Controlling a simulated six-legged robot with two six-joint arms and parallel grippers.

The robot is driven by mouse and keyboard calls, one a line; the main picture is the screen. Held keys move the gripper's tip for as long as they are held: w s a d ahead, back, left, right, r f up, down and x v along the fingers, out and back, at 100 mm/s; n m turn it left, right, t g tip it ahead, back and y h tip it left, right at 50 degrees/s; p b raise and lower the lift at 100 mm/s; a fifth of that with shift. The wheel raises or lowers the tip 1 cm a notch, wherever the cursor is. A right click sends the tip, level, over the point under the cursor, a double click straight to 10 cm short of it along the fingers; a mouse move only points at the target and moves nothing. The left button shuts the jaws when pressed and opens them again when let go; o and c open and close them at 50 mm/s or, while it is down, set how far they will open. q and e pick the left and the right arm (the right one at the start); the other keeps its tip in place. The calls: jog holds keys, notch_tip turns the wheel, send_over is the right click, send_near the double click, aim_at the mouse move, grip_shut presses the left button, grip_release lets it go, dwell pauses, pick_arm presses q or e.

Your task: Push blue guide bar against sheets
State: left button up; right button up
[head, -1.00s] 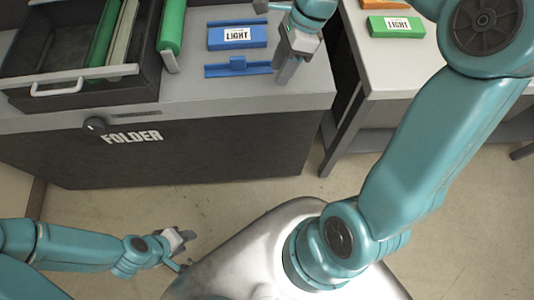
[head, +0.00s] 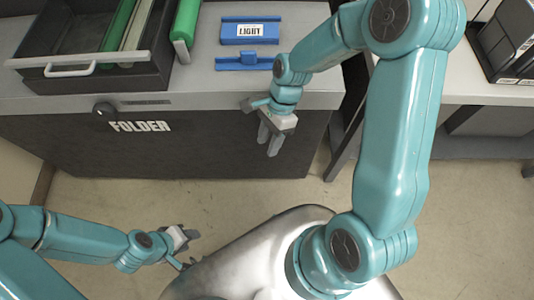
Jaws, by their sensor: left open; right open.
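The blue guide bar (head: 240,62) lies on the grey machine top, a flat strip with a small raised block in its middle. The arm covers the bar's right end. I cannot clearly make out loose sheets. My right gripper (head: 268,148) is open and empty, pointing down in front of the machine's front edge, below and right of the bar. It touches nothing that I can see. My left gripper (head: 188,252) is open and empty over the floor at the lower left, far from the bar.
A second table (head: 475,90) holds a dark box at the right.

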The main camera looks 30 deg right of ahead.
jog(key=shift+n, duration=0.8)
jog(key=f, duration=0.1)
jog(key=s+a+f, duration=0.1)
jog(key=a+f, duration=0.1)
jog(key=shift+s+f, duration=0.25)
jog(key=shift+s, duration=0.15)
jog(key=shift+w, duration=0.1)
